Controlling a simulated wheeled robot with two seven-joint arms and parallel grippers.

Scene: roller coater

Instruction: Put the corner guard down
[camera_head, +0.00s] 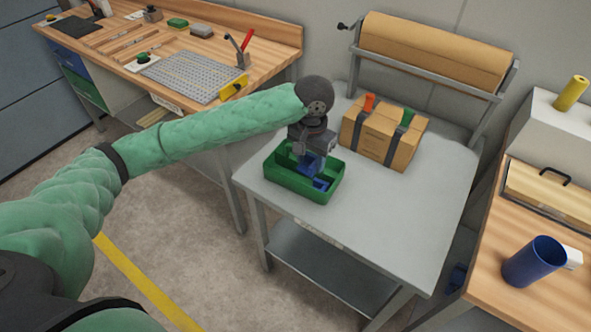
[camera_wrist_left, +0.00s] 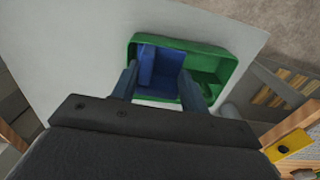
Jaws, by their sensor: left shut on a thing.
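The blue corner guard (camera_head: 322,184) shows at the green bin (camera_head: 285,181) on the grey table. My left gripper (camera_head: 312,165) reaches down over the bin, with its fingertips at the bin's opening. In the left wrist view, the blue corner guard (camera_wrist_left: 158,66) is between the two fingers of my left gripper (camera_wrist_left: 158,85), over or inside the green bin (camera_wrist_left: 222,56). The gripper is shut on it. The fingers and the bin walls hide part of the guard, and I cannot tell whether it touches the bin floor. My right gripper is not in view.
A strapped cardboard box (camera_head: 383,140) stands behind the bin, with a brown paper roll (camera_head: 435,50) at the back. The table (camera_head: 400,220) is clear at the front right. A wooden workbench (camera_head: 120,50) is at left; a blue cup (camera_head: 534,262) stands on the right bench.

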